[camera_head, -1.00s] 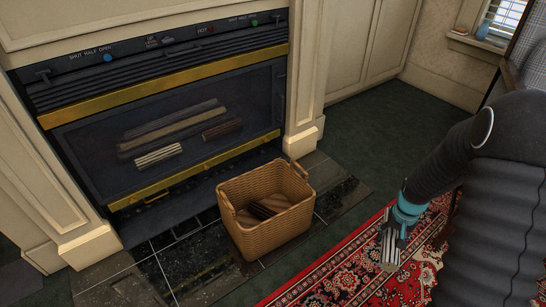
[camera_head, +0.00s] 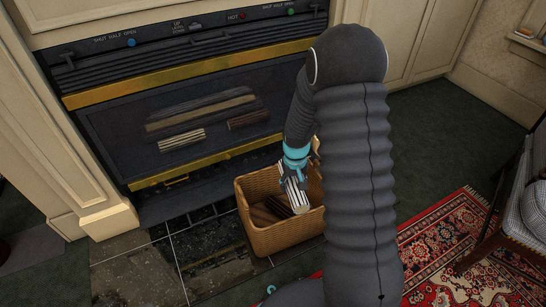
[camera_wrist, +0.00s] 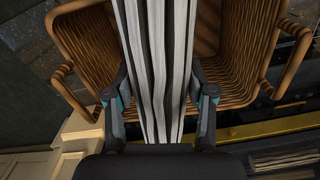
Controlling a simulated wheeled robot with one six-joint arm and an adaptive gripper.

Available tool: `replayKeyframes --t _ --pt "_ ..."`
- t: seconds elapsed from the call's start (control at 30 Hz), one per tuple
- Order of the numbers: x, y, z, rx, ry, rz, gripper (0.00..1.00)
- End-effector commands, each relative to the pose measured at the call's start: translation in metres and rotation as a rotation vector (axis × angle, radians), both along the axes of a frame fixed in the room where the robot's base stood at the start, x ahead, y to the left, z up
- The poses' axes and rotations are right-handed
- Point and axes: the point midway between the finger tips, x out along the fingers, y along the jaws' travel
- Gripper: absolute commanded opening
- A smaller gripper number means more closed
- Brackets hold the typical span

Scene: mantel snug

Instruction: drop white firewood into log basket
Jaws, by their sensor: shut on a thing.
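My gripper (camera_head: 293,177) is shut on the white firewood (camera_head: 298,197), a pale log with dark stripes. In the head view it hangs over the log basket (camera_head: 247,208), its lower end at the opening. In the wrist view the white firewood (camera_wrist: 158,65) runs up between the two fingers (camera_wrist: 160,100), with the wicker wall of the log basket (camera_wrist: 245,60) behind it. The basket stands upright on the hearth with brown logs (camera_head: 264,213) inside. My arm hides the basket's right side.
Behind the basket is the fireplace with a glass front (camera_head: 190,115) and brass trim (camera_head: 205,160). Logs show behind the glass. A red patterned rug (camera_head: 445,240) and a chair (camera_head: 520,205) are at the right. Dark carpet (camera_head: 440,140) is clear at the back right.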

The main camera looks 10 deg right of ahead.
Motion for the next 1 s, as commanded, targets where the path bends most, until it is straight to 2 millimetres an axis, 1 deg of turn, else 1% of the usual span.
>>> replayKeyframes --t 0.03,0.1,0.23,0.37,0.47,0.67,1.0 --pt "0.008 0.0 0.02 0.0 0.0 0.037 0.06" --pt "0.018 0.002 0.03 0.0 0.0 0.1 0.06" --pt "0.034 0.005 0.042 0.0 0.001 0.206 0.06" --pt "0.045 0.007 0.048 0.0 0.0 0.278 0.06" --pt "0.048 0.007 0.047 0.0 0.001 0.304 0.06" --pt "0.049 0.006 0.036 0.0 0.0 0.311 0.06" --pt "0.049 0.005 0.001 0.0 0.001 0.308 0.06"
